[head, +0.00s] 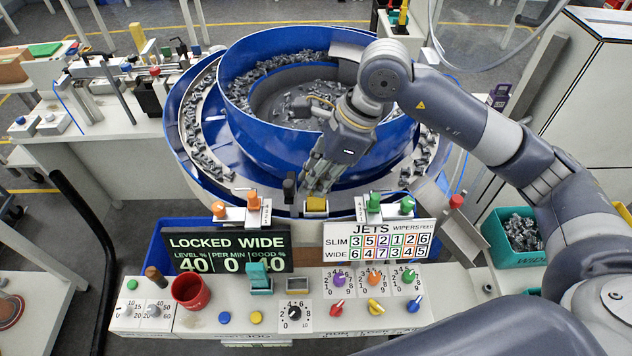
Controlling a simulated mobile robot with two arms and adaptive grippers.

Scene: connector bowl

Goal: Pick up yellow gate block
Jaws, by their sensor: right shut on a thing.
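The yellow gate block (316,206) is at the front edge of the blue bowl feeder, between the two small jet stands. My right arm reaches in from the right over the bowl. My right gripper (316,191) points down at the block, with its fingertips at the block's top. It is shut on the yellow gate block. The fingers hide part of the block's back, and I cannot tell whether the block is off its seat. My left gripper is not in view.
The blue bowl (240,98) holds many grey connectors. In front are a display (225,251), a jets board (379,240), a red cup (190,291) and a dial panel. A teal bin (520,259) stands right.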

